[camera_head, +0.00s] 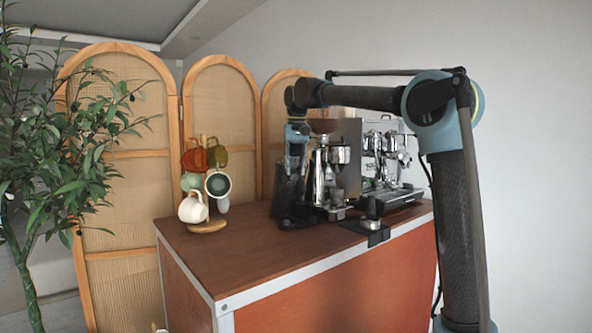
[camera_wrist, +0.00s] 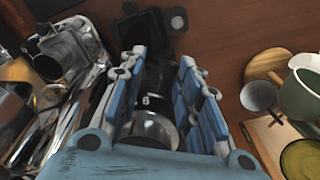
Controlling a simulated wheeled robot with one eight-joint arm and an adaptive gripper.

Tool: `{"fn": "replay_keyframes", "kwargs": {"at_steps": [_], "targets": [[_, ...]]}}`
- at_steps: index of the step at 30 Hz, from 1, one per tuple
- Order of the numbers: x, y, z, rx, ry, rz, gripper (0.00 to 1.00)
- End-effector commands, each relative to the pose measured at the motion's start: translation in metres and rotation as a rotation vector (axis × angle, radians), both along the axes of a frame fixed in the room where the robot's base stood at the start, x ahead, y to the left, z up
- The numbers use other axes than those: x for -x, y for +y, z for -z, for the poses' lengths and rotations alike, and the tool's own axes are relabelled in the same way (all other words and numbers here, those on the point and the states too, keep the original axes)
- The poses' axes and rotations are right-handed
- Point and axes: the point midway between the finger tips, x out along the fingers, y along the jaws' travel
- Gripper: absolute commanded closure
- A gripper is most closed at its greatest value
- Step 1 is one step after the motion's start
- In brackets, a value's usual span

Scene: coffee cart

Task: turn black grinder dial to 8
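The black grinder (camera_head: 288,190) stands upright on the wooden counter, left of the coffee machine. My gripper (camera_head: 297,137) points down over its top, and partly hides it in the head view. In the wrist view the blue fingers of my gripper (camera_wrist: 162,75) are apart, one on each side of the grinder's dark upper part. The black dial (camera_wrist: 147,101) shows a white 6 between the fingers, close to the left one. I cannot tell whether the fingers touch the dial. A shiny, clear-looking part (camera_wrist: 152,130) lies just below the number.
A chrome espresso machine (camera_head: 388,160) and a silver grinder with a brown hopper (camera_head: 323,126) stand close on the right. A mug tree (camera_head: 208,227) with several mugs is on the left. The front of the counter (camera_head: 235,255) is clear.

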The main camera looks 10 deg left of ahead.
Motion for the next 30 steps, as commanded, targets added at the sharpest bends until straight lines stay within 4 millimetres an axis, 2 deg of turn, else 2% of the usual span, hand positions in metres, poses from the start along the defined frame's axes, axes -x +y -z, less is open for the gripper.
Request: {"fn": "replay_keyframes", "kwargs": {"at_steps": [4,8,21,30], "targets": [[0.001,0.000,-0.002,0.000,0.001,0.000,0.69],[0.001,-0.001,-0.013,0.001,0.002,-0.001,0.69],[0.004,-0.005,-0.087,-0.001,0.001,0.000,0.69],[0.005,-0.007,-0.115,-0.001,0.001,0.000,0.69]]}}
